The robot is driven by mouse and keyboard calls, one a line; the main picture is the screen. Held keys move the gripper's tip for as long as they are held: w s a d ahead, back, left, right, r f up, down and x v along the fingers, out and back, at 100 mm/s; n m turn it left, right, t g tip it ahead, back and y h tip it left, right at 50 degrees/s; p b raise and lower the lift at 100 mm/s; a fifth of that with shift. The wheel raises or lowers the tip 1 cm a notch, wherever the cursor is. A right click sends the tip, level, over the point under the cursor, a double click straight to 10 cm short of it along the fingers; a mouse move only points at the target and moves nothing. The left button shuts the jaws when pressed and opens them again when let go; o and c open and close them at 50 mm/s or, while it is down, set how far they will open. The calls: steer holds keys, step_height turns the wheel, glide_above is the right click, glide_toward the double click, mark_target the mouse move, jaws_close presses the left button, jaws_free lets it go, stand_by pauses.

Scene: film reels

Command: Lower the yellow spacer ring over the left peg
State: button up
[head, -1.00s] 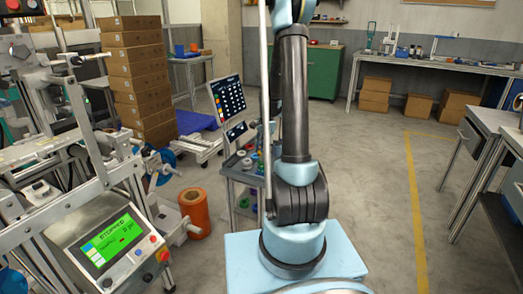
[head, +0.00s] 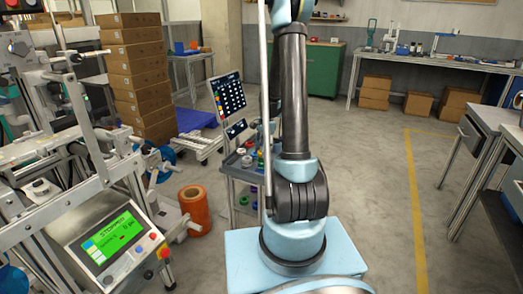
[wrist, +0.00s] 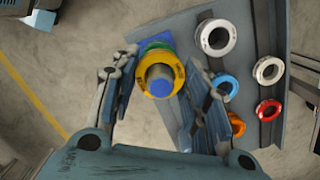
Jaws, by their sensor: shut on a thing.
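In the wrist view, the yellow spacer ring (wrist: 179,79) sits between the two fingers of my gripper (wrist: 160,88), which is shut on it. A grey peg with a blue tip (wrist: 160,87) shows through the ring's hole, so the ring appears to be around the peg. A green ring (wrist: 154,44) shows partly behind the yellow one, farther from the camera. How far the yellow ring is above the green one cannot be told. In the head view, my arm hides the gripper and most of the cart.
Beside the fingers, the cart top (wrist: 190,25) holds white rings (wrist: 205,37), a blue ring (wrist: 235,83) and a red ring (wrist: 268,101). Open floor lies to the right.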

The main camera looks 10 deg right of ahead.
steer(key=shift+f, duration=0.25)
steer(key=o, duration=1.2)
steer(key=shift+c, duration=0.2)
steer(key=shift+r, duration=0.1)
step_height(320, 180, up, 12)
steer(key=d, duration=0.1)
steer(key=shift+w+d+f, duration=0.2)
steer(key=shift+w, duration=0.1)
